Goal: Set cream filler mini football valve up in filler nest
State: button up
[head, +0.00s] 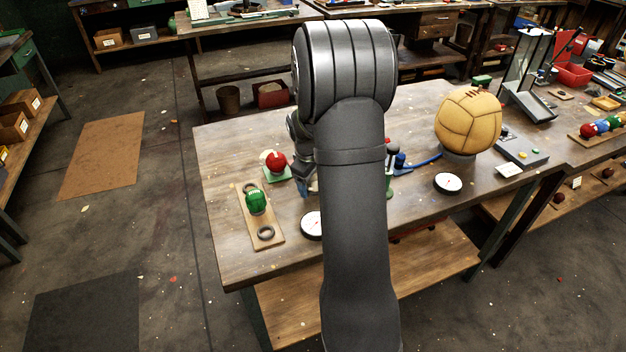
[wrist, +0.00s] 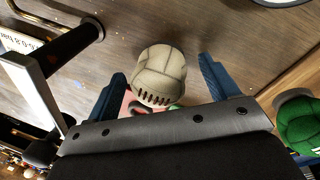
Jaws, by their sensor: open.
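In the wrist view a cream mini football (wrist: 160,68) sits between the fingers of my gripper (wrist: 162,70). The blue fingers stand open on either side, with a visible gap to the ball. A row of dark marks, like lacing, shows on the ball's near side; I cannot make out the valve. Red and green parts show partly behind the ball. In the head view my arm hides the cream ball, and a blue fingertip (head: 305,187) shows beside it. I cannot tell which ring or seat is the filler nest.
A green ball (head: 256,201) sits on a wooden board (head: 276,241) with dark rings; a red ball (head: 276,161) is behind it. A large tan ball (head: 468,122) and a white dial (head: 448,183) are to the right. A printed label (wrist: 18,42) shows in the wrist view.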

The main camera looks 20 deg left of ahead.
notch_tip(320, 180, up, 12)
jog(key=s, duration=0.2)
jog(key=shift+s+a+f, duration=0.15)
jog(key=shift+a, duration=0.05)
jog(key=f, duration=0.4)
jog(key=w+f, duration=0.1)
jog(key=f, duration=0.3)
jog(key=w+f, duration=0.1)
jog(key=f, duration=0.3)
jog(key=shift+w+d, duration=0.15)
jog(key=shift+d, duration=0.1)
notch_tip(320, 180, up, 2)
jog(key=shift+r, duration=0.8)
